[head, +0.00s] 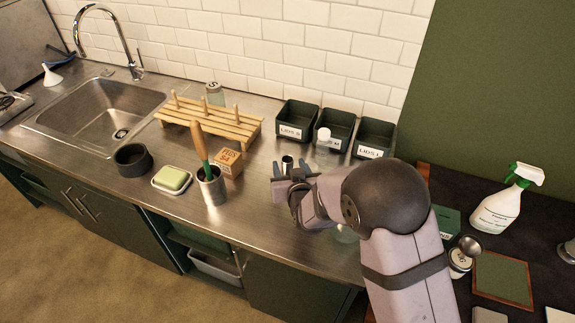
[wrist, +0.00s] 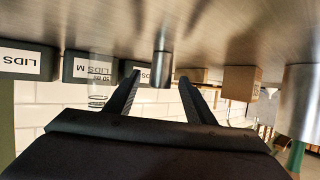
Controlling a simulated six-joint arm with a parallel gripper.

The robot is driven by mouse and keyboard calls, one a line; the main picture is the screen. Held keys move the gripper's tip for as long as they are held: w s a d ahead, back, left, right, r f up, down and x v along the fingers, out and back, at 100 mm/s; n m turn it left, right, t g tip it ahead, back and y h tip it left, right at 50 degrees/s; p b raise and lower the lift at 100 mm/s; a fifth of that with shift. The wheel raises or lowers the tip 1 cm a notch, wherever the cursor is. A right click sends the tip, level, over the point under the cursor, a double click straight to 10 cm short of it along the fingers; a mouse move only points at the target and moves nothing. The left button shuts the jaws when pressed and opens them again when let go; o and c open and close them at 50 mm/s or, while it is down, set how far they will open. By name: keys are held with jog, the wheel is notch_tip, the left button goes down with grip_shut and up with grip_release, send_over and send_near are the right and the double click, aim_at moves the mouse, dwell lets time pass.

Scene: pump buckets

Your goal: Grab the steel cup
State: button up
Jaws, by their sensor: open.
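A small steel cup (head: 287,163) stands on the steel counter near the middle in the head view. It also shows in the wrist view (wrist: 161,65), which is upside down, between my two fingertips as seen there. My gripper (head: 291,171) is open and empty, low over the counter, with its fingers pointing toward the cup. In the wrist view my gripper (wrist: 158,82) has a finger on each side of the cup in the picture. I cannot tell whether the cup is between the fingers or just beyond them. Its lower part is hidden in the head view.
A larger steel holder (head: 212,189) with long-handled tools stands left, by a small cardboard box (head: 229,161). A clear bottle (head: 322,145) stands behind right, before the dark lid bins (head: 297,121). A wooden rack (head: 240,127) is at the back.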

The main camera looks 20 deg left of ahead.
aim_at(286, 161)
jog(key=shift+p+x, duration=1.55)
jog(key=shift+x, duration=1.85)
jog(key=c, duration=1.1)
